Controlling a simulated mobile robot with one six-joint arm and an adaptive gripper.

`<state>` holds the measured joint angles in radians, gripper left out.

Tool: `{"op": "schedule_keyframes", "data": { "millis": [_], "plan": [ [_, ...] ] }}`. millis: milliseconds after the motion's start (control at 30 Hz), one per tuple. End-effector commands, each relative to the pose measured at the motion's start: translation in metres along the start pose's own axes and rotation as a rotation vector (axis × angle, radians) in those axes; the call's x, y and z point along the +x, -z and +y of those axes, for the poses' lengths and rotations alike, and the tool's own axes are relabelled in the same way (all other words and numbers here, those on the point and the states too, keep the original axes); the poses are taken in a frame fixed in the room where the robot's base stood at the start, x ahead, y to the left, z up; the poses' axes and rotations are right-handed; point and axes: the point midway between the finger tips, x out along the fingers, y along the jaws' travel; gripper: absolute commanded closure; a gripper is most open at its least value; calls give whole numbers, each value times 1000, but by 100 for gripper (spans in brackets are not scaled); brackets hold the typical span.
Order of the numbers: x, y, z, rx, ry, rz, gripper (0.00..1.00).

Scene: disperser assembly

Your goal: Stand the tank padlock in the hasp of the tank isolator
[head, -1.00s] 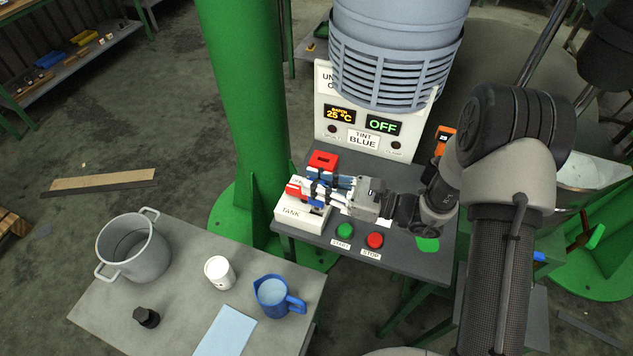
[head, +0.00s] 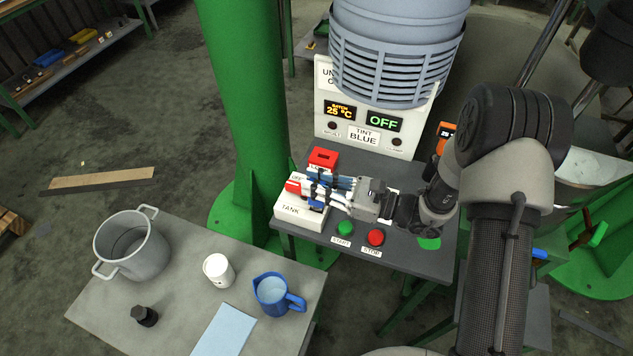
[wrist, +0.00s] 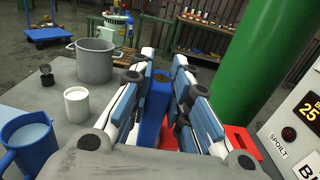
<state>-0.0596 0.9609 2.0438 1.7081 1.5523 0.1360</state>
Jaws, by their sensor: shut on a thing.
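The tank padlock (wrist: 156,108) is a blue block between the fingers of my gripper in the wrist view. My gripper (wrist: 160,85) is shut on it. In the head view my gripper (head: 310,188) is over the tank isolator (head: 287,207), a white box marked TANK with a red part at its top left. A small blue patch shows low between the fingers, at the isolator's top right. The fingers hide the hasp and the padlock's shackle, so I cannot tell whether the padlock is in the hasp.
A red block (head: 323,158) stands just behind the fingers. Green start (head: 345,228) and red stop (head: 376,237) buttons lie in front of my gripper. The near table holds a grey pot (head: 133,248), white cup (head: 218,270), blue jug (head: 273,292) and black knob-like part (head: 146,316).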

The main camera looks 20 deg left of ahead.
Motion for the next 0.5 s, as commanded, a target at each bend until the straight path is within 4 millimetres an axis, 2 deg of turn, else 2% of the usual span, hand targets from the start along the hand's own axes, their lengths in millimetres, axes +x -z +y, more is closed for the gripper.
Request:
{"op": "schedule_keyframes", "data": {
  "millis": [500],
  "plan": [
    [0, 14, 0, 0, 0, -1, 100]
  ]
}}
